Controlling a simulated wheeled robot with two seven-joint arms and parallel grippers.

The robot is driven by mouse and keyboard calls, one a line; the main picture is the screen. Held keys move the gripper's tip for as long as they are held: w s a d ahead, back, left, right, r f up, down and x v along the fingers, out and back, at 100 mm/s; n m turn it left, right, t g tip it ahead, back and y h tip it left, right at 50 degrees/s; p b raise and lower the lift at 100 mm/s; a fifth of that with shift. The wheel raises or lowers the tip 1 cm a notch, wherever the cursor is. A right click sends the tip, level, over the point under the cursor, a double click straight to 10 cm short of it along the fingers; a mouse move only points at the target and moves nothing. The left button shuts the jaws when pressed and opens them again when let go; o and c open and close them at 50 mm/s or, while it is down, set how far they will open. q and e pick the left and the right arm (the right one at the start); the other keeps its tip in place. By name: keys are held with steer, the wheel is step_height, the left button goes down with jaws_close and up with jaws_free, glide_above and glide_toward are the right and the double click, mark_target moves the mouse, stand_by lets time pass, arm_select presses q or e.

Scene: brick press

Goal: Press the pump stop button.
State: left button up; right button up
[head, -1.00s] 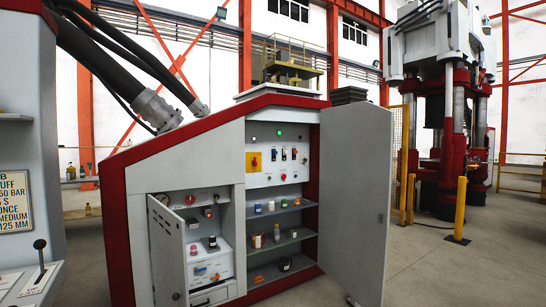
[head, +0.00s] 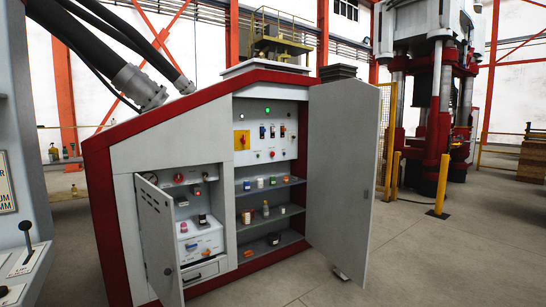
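In the head view, a grey and red cabinet (head: 170,150) stands with its doors open. A white control panel (head: 277,135) in its upper right bay carries a yellow plate with a red rotary switch (head: 242,140), several dark switches, a lit green lamp (head: 268,113) and small red knobs or buttons along its lower edge, one of them a red one (head: 271,154). The lower left bay has a red round control (head: 179,177). The labels are too small to read, so I cannot tell which is the pump stop button. Neither of my grippers shows.
The tall right door (head: 338,180) stands open toward me, and the small left door (head: 157,240) is also open. Shelves (head: 270,215) hold small bottles and jars. A lever console (head: 25,260) is at the left edge. Open floor (head: 440,260) lies at right, with yellow posts (head: 442,185).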

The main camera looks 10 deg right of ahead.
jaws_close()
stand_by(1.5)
